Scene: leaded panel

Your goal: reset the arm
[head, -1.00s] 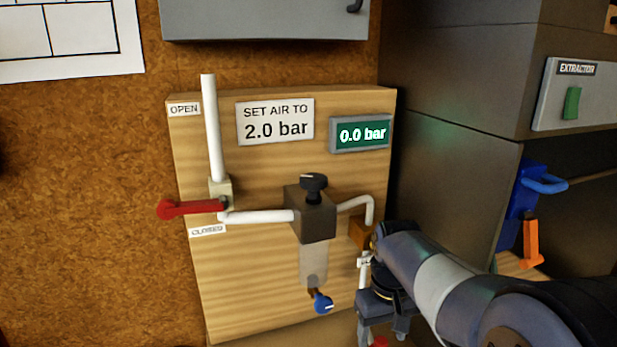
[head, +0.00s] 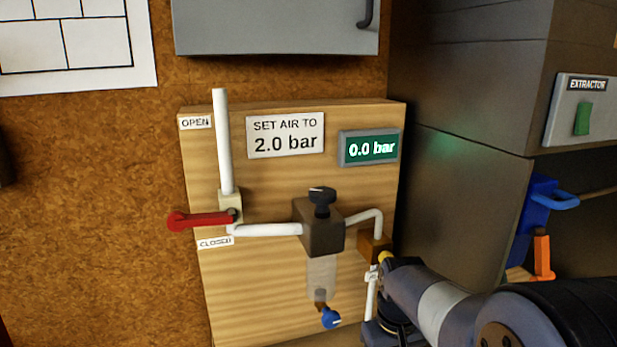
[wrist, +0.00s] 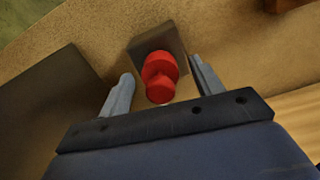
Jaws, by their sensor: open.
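My arm reaches in from the lower right of the head view, and its end drops out of the bottom of that picture. In the wrist view my gripper (wrist: 160,85) is open, its two fingers apart. A red knob (wrist: 160,76) on a dark square base (wrist: 172,45) lies between and beyond the fingertips. I cannot tell whether a finger touches it. In the head view the wooden panel (head: 260,290) carries a red lever (head: 203,220), lying level above the CLOSED label (head: 215,243). The regulator (head: 319,228) has a black knob (head: 322,196). The display (head: 370,148) reads 0.0 bar.
A sign (head: 285,135) says SET AIR TO 2.0 bar. A blue drain knob (head: 331,318) hangs below the regulator. A grey box (head: 275,28) hangs above.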

